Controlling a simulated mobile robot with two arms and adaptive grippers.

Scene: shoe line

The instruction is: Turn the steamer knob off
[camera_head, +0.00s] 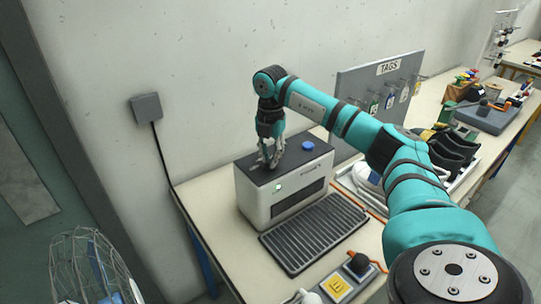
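The steamer (254,205) is a pale box with a dark top, standing on the table against the wall. A small green light (279,187) glows on its front. A round blue knob or cap (308,145) is on its top at the right; I cannot tell if it is the steamer knob. My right gripper (268,163) points down at the left part of the steamer's top, left of the blue piece. Its fingertips are close to the top; whether they are apart or touch something there is too small to tell. My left gripper is not in view.
A dark ribbed grille (314,232) lies in front of the steamer. A yellow button box (336,287) is at the table's front edge. A TAGS pegboard (353,88) stands behind my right arm, and dark shoes (455,145) are at the right. A wire basket (82,265) is at lower left.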

